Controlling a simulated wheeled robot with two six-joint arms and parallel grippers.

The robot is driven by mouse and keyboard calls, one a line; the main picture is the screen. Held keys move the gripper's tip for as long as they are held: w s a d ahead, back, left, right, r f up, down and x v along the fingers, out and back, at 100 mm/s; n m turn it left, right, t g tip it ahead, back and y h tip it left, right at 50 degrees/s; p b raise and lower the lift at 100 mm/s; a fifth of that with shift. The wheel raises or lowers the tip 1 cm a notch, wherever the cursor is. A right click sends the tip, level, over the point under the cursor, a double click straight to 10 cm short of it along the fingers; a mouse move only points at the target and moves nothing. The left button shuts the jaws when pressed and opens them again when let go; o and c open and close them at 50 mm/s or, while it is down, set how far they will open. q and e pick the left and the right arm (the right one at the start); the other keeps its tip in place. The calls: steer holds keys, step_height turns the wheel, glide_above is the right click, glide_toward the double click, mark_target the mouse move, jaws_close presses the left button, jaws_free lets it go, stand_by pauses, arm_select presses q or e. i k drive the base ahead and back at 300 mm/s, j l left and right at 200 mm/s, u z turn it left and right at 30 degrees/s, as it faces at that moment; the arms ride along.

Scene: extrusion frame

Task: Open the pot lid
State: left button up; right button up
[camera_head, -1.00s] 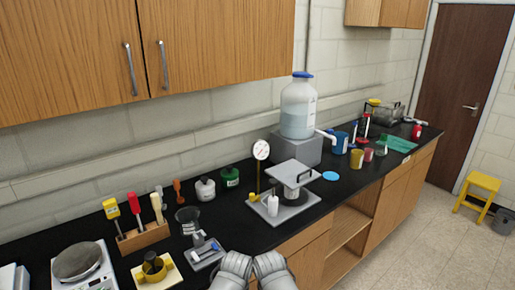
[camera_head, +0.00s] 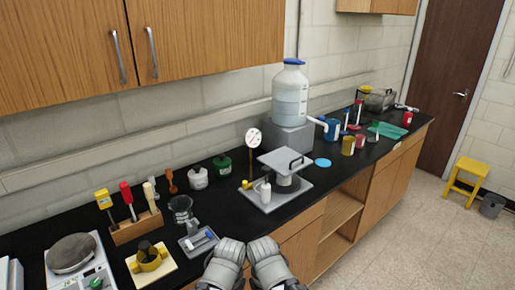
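A flat grey square lid (camera_head: 284,160) with a dark bar handle (camera_head: 296,164) on its right side sits over a short grey round body (camera_head: 288,184). The body stands on a grey base plate (camera_head: 263,202) on the black counter. The lid looks level, and whether it touches the body all round cannot be told. My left gripper (camera_head: 226,256) and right gripper (camera_head: 265,252) are side by side at the bottom of the view, in front of the counter edge and short of the lid. Their fingertips are not clear, and nothing shows held.
A large water jug (camera_head: 290,95) stands on a grey block behind.

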mark_target(284, 161)
steer(key=i+j+z, duration=0.1)
steer(key=i+z, duration=0.25)
steer(key=i+j+z, duration=0.1)
steer(key=z, duration=0.25)
steer(key=i+j+z, duration=0.2)
steer(key=j+z, duration=0.15)
